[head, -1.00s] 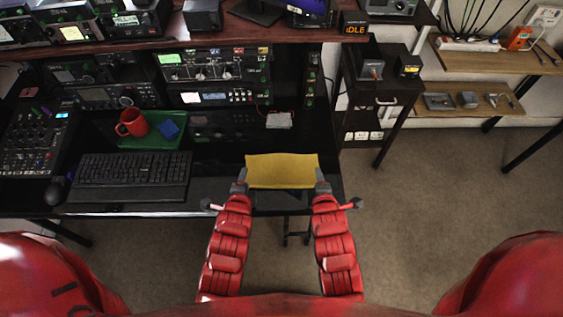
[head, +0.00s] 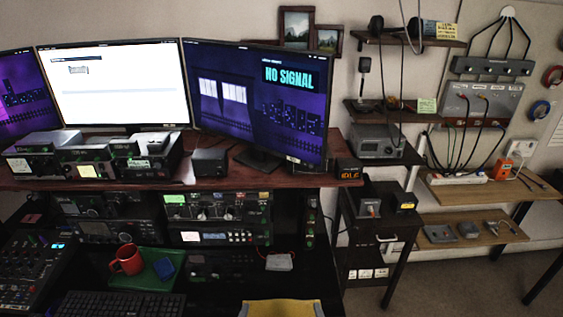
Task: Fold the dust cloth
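The yellow dust cloth (head: 282,308) shows only as a strip at the bottom edge of the head view, right of the keyboard. The rest of it is cut off below the frame. Both my grippers are out of view, so I cannot see whether they still hold the cloth.
Radio units (head: 215,207) stand behind. Monitors (head: 260,100) fill the upper shelf. A black side cart (head: 375,235) stands to the right.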

